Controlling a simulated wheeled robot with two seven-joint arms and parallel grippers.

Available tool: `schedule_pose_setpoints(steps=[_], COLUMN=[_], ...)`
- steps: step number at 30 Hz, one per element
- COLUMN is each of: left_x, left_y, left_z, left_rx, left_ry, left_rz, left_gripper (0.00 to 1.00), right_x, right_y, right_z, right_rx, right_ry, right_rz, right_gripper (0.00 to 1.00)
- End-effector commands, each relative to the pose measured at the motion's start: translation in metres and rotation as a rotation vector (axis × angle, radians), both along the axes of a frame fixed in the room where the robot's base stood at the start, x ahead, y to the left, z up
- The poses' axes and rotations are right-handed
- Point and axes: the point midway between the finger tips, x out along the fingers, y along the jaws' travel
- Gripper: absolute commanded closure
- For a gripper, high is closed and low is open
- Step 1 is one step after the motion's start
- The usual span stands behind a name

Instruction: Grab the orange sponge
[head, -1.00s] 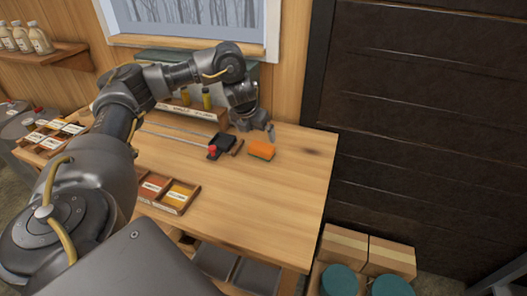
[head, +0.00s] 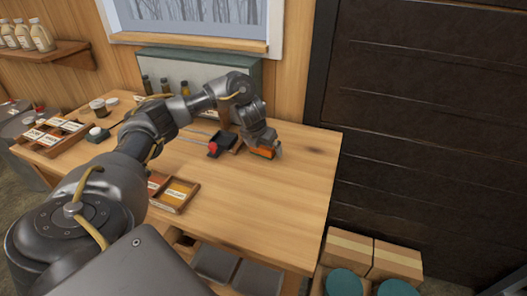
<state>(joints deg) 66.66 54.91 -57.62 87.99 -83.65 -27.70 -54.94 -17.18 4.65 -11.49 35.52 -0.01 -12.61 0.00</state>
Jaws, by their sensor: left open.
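The orange sponge (head: 262,152) lies on the wooden table (head: 250,205), toward its back right part. My left gripper (head: 265,149) is right over the sponge, pointing down, with its fingers open at the sponge. The gripper hides the upper part of the sponge, and I cannot tell whether the fingers touch it. My right gripper is out of view.
A black device with a red knob (head: 213,148) sits just left of the sponge. A wooden tray with labelled cards (head: 178,194) lies nearer. Bottles (head: 165,87) stand at the back. The table's right side is clear. Cardboard boxes (head: 348,247) stand on the right.

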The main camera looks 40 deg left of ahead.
Motion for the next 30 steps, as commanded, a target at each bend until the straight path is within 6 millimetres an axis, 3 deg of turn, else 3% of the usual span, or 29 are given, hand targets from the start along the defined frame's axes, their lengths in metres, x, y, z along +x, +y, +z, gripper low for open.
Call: schedule_pose_setpoints(steps=[6,16,25,30], left_x=[0.000,0.000,0.001,0.001], left_y=[0.000,0.000,0.000,0.001], left_z=[0.000,0.000,0.004,0.023], left_rx=[0.000,0.000,0.001,0.002], left_ry=[0.000,-0.001,-0.002,-0.004], left_rz=[0.000,0.000,0.000,-0.001], left_gripper=[0.00,0.41,0.41,0.41], right_x=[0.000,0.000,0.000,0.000], right_y=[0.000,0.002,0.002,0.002], right_z=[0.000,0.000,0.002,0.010], right_rx=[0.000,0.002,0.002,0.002], right_ry=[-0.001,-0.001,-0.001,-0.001], right_rz=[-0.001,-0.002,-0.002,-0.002], right_gripper=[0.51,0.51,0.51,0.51])
